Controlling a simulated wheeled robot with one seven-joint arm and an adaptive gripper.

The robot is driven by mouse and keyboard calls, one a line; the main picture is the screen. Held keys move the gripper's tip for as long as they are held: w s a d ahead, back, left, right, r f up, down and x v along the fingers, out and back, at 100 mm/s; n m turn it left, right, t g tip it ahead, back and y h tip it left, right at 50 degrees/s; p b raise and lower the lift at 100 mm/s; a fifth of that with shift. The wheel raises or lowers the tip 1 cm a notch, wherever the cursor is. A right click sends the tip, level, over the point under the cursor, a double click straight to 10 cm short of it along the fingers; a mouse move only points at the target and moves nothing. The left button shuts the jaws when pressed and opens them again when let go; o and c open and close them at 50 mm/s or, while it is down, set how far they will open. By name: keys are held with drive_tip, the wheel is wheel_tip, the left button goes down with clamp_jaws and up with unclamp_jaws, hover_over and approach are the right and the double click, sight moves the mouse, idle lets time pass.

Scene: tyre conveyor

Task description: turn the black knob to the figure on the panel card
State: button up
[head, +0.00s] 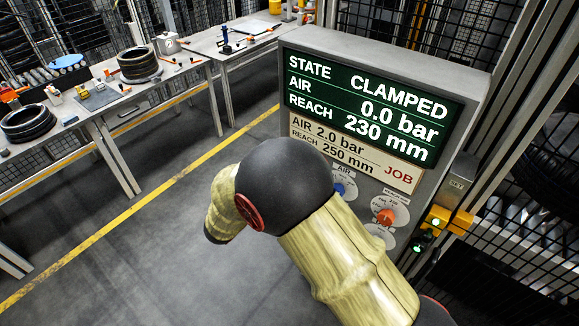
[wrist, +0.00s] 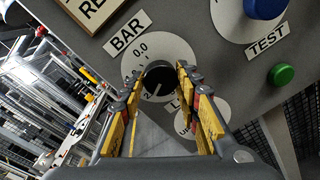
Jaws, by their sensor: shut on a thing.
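The black knob (wrist: 160,76) sits at the middle of a white round dial marked 0.0, beside a BAR label, in the wrist view. A pale line on the knob points toward the lower left. The two yellow-padded fingers of my gripper (wrist: 160,82) are at either side of the knob and shut on it. In the head view my arm hides the knob and gripper. The panel card (head: 343,155) reads AIR 2.0 bar, REACH 250 mm, JOB. The screen (head: 370,105) above it reads STATE CLAMPED, AIR 0.0 bar, REACH 230 mm.
A blue knob (wrist: 264,8), a green button (wrist: 281,74) and another dial (wrist: 203,120) are near the fingers. An orange-red knob (head: 384,216) is lower on the panel. Workbenches (head: 95,115) with tyres stand left, beyond clear floor. Mesh fencing is at right.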

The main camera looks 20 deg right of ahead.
drive_tip(key=shift+f+n, duration=0.15)
drive_tip(key=shift+n, duration=0.15)
idle(0.4)
drive_tip(key=o, duration=1.1)
drive_tip(key=shift+c, duration=0.2)
drive_tip(key=shift+o, duration=0.5)
drive_tip(key=shift+a, duration=0.1)
drive_tip(key=f+v, duration=0.1)
drive_tip(key=v, duration=1)
drive_tip(key=shift+s+a+r, duration=0.3)
drive_tip(key=shift+a+r, duration=0.05)
drive_tip(key=shift+r, duration=0.15)
